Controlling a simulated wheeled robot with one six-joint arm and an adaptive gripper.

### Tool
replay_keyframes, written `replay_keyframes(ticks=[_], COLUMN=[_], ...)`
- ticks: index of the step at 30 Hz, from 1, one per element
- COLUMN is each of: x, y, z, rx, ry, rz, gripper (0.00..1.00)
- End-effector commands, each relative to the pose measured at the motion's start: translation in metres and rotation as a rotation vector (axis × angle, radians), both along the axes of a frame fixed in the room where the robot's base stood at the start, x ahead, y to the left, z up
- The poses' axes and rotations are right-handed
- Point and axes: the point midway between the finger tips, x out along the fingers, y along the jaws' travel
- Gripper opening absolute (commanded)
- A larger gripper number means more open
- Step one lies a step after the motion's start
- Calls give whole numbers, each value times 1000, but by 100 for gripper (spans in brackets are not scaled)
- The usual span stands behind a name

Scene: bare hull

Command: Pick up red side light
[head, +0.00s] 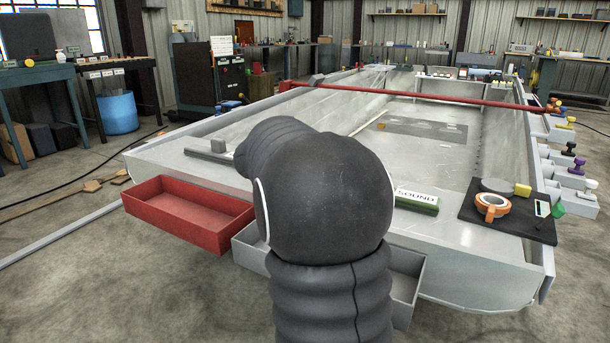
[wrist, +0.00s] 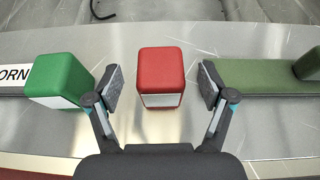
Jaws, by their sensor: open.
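In the wrist view the red side light (wrist: 160,70) is a red block with a white lower front face, on the bare metal deck. My gripper (wrist: 161,88) is open, with one finger to the left of the red block and the other to its right. Gaps show on both sides, so neither finger appears to touch it. Nothing is held. In the head view my dark arm hides both the red block and my gripper.
In the wrist view a green block (wrist: 60,75) stands left of my left finger, beside a lettered strip. A green bar (wrist: 262,78) lies close to the right finger. In the head view a red tray (head: 180,222) and a grey tray (head: 408,290) hang at the hull's near edge.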

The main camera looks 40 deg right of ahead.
Motion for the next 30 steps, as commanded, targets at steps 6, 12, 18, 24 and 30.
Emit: replay_keyframes(ticks=[6,12,18,24,30], x=[8,9,9,9,9], y=[-20,-20,-20,-20,-20], z=[-9,-9,-9,-9,-7], rx=[0,0,0,0,0], ry=[-1,0,0,0,0], rz=[0,1,1,1,1], gripper=[81,81,31,12,12])
